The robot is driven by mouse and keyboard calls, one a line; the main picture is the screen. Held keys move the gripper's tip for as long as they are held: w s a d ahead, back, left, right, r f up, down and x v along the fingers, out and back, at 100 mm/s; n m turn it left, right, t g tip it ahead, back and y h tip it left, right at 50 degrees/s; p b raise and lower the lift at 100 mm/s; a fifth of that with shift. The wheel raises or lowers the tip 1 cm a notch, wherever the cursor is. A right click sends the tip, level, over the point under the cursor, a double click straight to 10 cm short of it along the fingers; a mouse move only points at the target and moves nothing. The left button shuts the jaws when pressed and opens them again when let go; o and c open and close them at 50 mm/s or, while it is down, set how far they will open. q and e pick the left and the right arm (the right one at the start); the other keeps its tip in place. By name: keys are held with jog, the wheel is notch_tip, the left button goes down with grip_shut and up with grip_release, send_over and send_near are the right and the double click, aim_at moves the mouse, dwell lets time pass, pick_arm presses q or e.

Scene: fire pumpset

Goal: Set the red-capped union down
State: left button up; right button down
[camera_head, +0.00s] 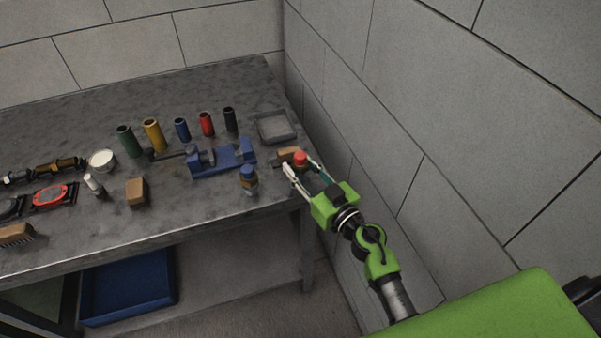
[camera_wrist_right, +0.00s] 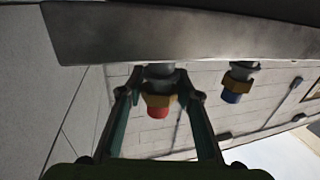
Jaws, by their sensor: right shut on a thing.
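The red-capped union (camera_head: 301,159) is at the right end of the grey workbench (camera_head: 215,222), between the fingers of my right gripper (camera_head: 301,168). In the right wrist view the picture is upside down; my right gripper (camera_wrist_right: 160,92) is shut on the union's body (camera_wrist_right: 159,101), below its red cap. The grey end of the union is at the bench top, but I cannot tell whether it touches. A blue-capped union (camera_head: 249,181) stands upright to the left, apart from the gripper; it also shows in the right wrist view (camera_wrist_right: 238,80). My left gripper is out of view.
A tan block (camera_head: 287,154) lies just behind the held union. A grey tray (camera_head: 276,127) and a blue vise (camera_head: 222,160) are farther back. Several coloured cylinders stand behind the vise. The block wall (camera_head: 345,120) is close on the right. The front right bench top is clear.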

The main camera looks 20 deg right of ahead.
jog(key=shift+r, duration=0.1)
jog(key=c, duration=1.5)
grip_release()
jog(key=shift+f, duration=0.25)
jog(key=shift+o, duration=0.2)
jog(key=shift+f+b, duration=0.2)
jog(key=shift+b, duration=0.4)
jog(key=b+v, duration=0.1)
jog(key=v, duration=1.3)
jog(key=shift+r, duration=0.25)
jog(key=shift+w+f, duration=0.1)
